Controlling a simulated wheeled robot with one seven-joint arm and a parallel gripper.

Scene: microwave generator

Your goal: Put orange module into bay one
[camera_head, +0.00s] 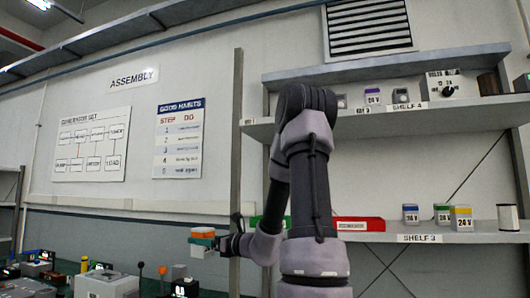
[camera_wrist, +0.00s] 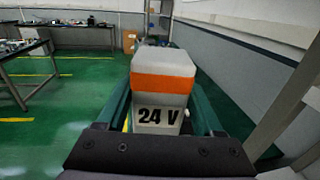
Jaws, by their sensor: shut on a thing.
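The orange module (camera_head: 203,237) is a pale block with an orange band. In the wrist view the module (camera_wrist: 162,82) shows a "24 V" label and sits between the two fingers. My gripper (camera_head: 216,243) is shut on it and holds it up at the left of my arm in the head view. The fingers (camera_wrist: 163,115) also show at both sides of it in the wrist view. I cannot make out bay one in either view.
A bench at lower left holds several devices, including a grey box (camera_head: 106,284). An upright post (camera_head: 236,150) stands close to my gripper.

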